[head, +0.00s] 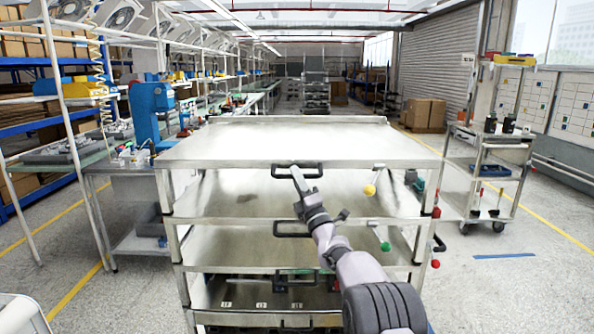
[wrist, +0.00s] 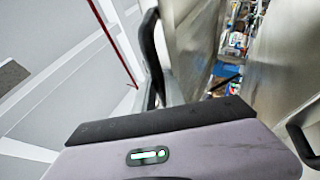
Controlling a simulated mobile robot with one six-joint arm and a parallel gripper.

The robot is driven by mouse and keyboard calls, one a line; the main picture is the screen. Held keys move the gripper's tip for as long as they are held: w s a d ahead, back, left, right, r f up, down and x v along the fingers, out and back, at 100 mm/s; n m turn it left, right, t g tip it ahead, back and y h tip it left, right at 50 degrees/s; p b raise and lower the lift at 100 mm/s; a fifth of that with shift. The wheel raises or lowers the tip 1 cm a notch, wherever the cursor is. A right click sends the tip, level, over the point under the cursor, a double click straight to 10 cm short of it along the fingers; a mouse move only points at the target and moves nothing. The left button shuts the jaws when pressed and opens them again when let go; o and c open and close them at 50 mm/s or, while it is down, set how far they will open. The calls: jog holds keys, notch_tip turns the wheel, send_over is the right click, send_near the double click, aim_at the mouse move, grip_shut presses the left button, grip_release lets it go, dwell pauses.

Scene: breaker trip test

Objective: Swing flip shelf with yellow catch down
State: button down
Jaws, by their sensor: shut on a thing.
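The flip shelf with the yellow catch (head: 270,142) is the top metal panel of the rack and lies about level. The yellow ball catch (head: 369,190) hangs just below its front edge, right of the middle. A black handle (head: 312,165) is on that front edge. My gripper (head: 296,173) reaches up to this handle from the front and is shut on it. In the wrist view, a black handle (wrist: 151,50) rises beyond the gripper body; the fingertips are hidden there.
Lower shelves have black handles (head: 291,235) and a green ball catch (head: 385,246). A red ball (head: 435,263) is at the rack's right side. A metal cart (head: 490,170) stands right; a workbench (head: 125,167) stands left.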

jog(key=shift+f, duration=0.4)
jog(key=c, duration=1.8)
grip_release()
jog(key=shift+w, duration=0.1)
jog(key=o, duration=0.4)
jog(key=shift+w+f, duration=0.15)
jog(key=shift+w, duration=0.05)
jog(key=shift+s, duration=0.1)
jog(key=p+v, duration=0.2)
jog(key=v, duration=1.5)
jog(key=shift+s, duration=0.2)
jog(key=shift+d, duration=0.1)
